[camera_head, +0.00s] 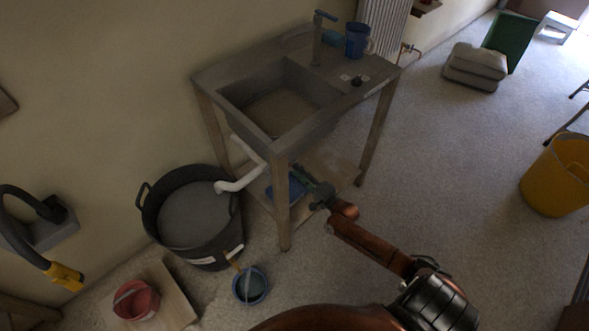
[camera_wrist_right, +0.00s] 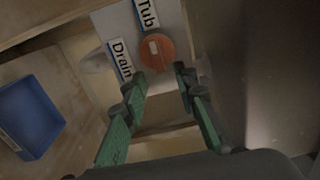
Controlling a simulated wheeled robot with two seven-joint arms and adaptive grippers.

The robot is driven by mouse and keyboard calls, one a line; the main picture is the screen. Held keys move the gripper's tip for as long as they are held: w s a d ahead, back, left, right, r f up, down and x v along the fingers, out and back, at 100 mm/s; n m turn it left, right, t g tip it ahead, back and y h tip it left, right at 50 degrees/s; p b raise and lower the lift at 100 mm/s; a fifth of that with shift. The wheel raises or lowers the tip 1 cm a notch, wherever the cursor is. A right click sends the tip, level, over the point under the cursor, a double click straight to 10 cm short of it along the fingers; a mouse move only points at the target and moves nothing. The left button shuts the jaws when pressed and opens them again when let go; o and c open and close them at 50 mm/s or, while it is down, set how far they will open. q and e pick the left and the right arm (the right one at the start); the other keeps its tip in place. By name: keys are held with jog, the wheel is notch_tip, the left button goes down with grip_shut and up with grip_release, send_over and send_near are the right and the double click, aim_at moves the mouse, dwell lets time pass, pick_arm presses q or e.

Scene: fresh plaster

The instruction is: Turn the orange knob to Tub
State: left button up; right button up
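The orange knob (camera_wrist_right: 158,56) shows in the right wrist view on a grey plate (camera_wrist_right: 178,22). It is round with a small pale mark; I cannot tell which label the mark points to. The "Tub" label (camera_wrist_right: 147,14) is above it and the "Drain" label (camera_wrist_right: 121,59) is to its left. My right gripper (camera_wrist_right: 160,76) is open, its green fingers apart and their tips close to the knob; contact is unclear. In the head view my right gripper (camera_head: 307,181) is under the sink, where the knob is hidden. My left gripper is not in view.
The sink stand (camera_head: 282,205) has wooden legs and a low shelf with a blue tray (camera_wrist_right: 30,118). A white pipe (camera_head: 240,183) runs to the black tub (camera_head: 215,250). A blue bucket (camera_head: 250,287) stands in front. The floor to the right is mostly clear.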

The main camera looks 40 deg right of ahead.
jog(key=s, duration=0.9)
jog(key=shift+d, duration=0.35)
